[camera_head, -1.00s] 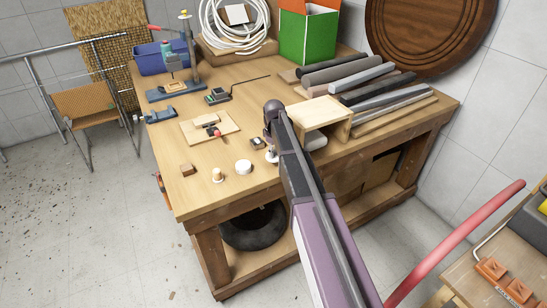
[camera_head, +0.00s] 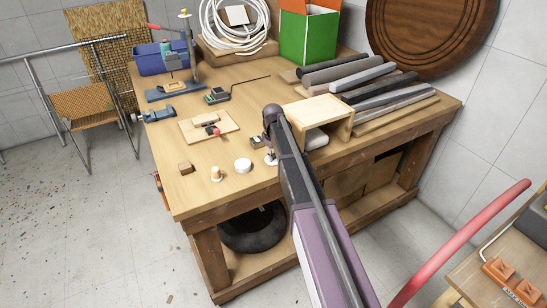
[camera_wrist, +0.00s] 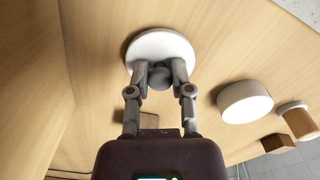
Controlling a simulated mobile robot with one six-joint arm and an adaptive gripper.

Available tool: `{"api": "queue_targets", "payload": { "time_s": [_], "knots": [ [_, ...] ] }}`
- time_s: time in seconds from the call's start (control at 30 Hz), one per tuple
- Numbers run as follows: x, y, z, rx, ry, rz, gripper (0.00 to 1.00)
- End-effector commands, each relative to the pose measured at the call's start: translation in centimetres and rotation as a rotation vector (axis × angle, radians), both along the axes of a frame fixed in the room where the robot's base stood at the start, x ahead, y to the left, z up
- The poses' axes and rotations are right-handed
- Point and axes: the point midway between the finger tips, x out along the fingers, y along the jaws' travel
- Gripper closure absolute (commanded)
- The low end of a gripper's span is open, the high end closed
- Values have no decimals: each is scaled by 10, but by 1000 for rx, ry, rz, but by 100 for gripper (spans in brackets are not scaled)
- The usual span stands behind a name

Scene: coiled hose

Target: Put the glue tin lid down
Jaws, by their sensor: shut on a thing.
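My gripper (camera_head: 270,152) is over the front part of the workbench, near its edge. In the wrist view my gripper (camera_wrist: 159,72) is shut on the grey knob in the middle of a round white lid (camera_wrist: 160,45). The lid lies flat, at or just above the bench top; whether it touches cannot be told. In the head view only a little of the white lid (camera_head: 271,160) shows below the gripper. A low white round tub (camera_head: 243,165) stands to its left; it also shows in the wrist view (camera_wrist: 245,102).
A small jar with a white top (camera_head: 216,174) and a brown block (camera_head: 185,167) stand farther left. An open wooden box (camera_head: 330,112) is close on the right of my gripper. A board with small parts (camera_head: 208,127) lies behind the tub. The workbench (camera_head: 205,200) is bare along its front left.

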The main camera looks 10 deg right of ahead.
Motion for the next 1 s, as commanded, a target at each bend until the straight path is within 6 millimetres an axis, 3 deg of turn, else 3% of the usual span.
{"api": "queue_targets", "payload": {
  "time_s": [0.33, 0.37, 0.43, 0.47, 1.0],
  "knots": [
    [0, 0, -4, 0, 0, 0, 100],
    [0, 0, -3, 0, 0, 0, 63],
    [0, 0, -3, 0, 0, 0, 42],
    [0, 0, -3, 0, 0, 0, 37],
    [0, 0, 1, 0, 0, 0, 37]
  ]
}}
